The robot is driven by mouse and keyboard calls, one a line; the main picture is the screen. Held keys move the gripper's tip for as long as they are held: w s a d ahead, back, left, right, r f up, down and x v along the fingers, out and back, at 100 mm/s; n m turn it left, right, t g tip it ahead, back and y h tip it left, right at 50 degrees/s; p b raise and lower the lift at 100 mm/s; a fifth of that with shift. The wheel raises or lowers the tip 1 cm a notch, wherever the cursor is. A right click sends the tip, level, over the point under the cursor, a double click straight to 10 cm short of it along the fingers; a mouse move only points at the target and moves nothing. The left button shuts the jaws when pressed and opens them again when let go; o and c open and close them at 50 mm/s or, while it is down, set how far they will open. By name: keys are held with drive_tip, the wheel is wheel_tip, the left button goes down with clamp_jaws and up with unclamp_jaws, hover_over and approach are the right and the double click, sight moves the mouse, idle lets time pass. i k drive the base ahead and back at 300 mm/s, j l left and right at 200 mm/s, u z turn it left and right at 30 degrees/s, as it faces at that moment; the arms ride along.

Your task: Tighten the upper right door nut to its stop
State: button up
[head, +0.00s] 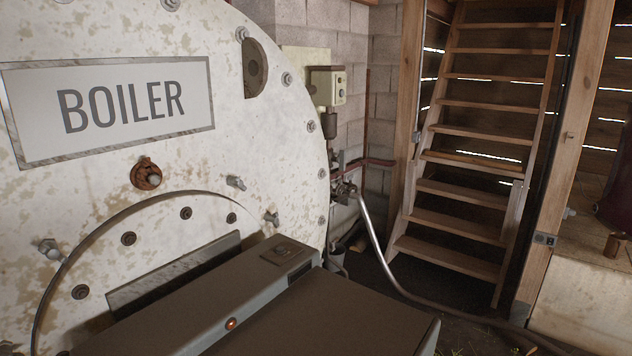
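The boiler front (260,130) is a large pale, stained disc filling the left side of the head view. A door with an arched top edge (165,215) shows low on it, its lower part hidden behind my body. Two metal fastenings stand out near the door's upper right edge: one nut (236,182) just above the rim and another (271,218) lower and farther right. I cannot tell which is the upper right door nut, or how tight either is. A similar nut (50,248) is at the door's upper left. My gripper is not in view.
A BOILER sign (110,105) and a rusty round fitting (147,174) are above the door. A control box (327,87) hangs on the block wall. A hose (375,235) curves down to the floor. Wooden steps (470,190) rise at the right. Dark floor is partly clear before them.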

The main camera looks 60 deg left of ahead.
sight(232, 180)
drive_tip(key=i+l+u, duration=0.1)
drive_tip(key=i, duration=0.35)
drive_tip(key=i+l+u, duration=0.15)
drive_tip(key=i, duration=0.3)
drive_tip(key=i+u, duration=0.2)
drive_tip(key=u, duration=0.2)
drive_tip(key=i+u, duration=0.45)
drive_tip(key=u, duration=0.3)
drive_tip(key=i+l+u, duration=0.15)
drive_tip(key=u, duration=0.25)
drive_tip(key=i+u, duration=0.15)
drive_tip(key=u, duration=0.25)
drive_tip(key=i+l+u, duration=0.1)
drive_tip(key=u, duration=0.3)
drive_tip(key=i+l+u, duration=0.15)
drive_tip(key=u, duration=0.2)
drive_tip(key=i+l+u, duration=0.1)
drive_tip(key=u, duration=0.3)
